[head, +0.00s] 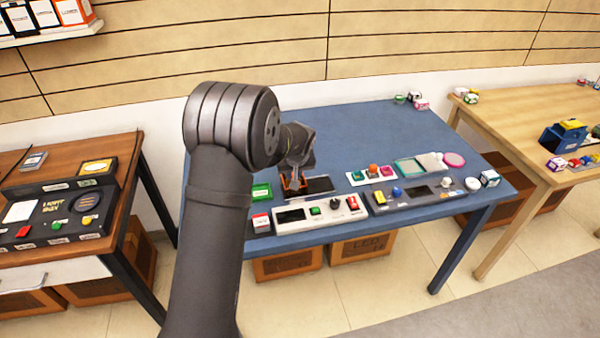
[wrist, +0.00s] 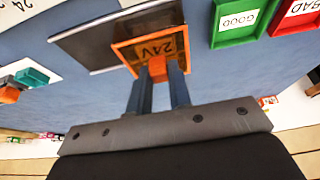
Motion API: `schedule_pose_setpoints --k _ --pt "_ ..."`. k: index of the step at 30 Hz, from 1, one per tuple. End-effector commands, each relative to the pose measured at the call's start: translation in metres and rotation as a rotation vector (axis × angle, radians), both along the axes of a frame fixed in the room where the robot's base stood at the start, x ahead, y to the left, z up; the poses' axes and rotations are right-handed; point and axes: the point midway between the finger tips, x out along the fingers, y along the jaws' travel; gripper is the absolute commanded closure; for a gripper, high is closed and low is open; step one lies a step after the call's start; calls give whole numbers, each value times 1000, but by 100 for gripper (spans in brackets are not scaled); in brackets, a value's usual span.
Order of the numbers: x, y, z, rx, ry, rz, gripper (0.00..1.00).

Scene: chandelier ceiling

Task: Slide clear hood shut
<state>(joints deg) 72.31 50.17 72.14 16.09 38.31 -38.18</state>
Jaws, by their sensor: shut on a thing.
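My gripper (head: 294,176) is over the left part of the blue table. In the wrist view, its two fingers (wrist: 158,78) are shut on the orange tab (wrist: 157,68) of an orange-framed piece (wrist: 128,57) marked 24V. In the head view, the orange piece (head: 287,188) shows just below the fingers. A flat dark panel with a pale rim (wrist: 92,42) lies right beside it; it also shows in the head view (head: 320,185). I cannot tell whether this panel is the clear hood, or whether it touches the orange piece.
A green tray marked GOOD (wrist: 238,20) and a red one marked BAD (wrist: 286,14) sit close by. A white control box (head: 322,214) and a grey one (head: 415,192) line the table's front edge. The table's back (head: 350,125) is mostly clear.

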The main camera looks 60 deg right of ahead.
Motion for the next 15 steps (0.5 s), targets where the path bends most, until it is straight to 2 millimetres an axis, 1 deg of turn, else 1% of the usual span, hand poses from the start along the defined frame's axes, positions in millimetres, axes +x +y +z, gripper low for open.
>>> schedule_pose_setpoints --k 1,4,5,6,8,15 --pt "4 3 0 7 -3 4 100" --pt "5 4 -1 9 -3 5 100" --pt "5 4 -1 10 -3 5 78" --pt "5 4 -1 10 -2 6 70" --pt "5 4 -1 9 -3 6 60" --pt "3 3 0 6 -2 4 60"
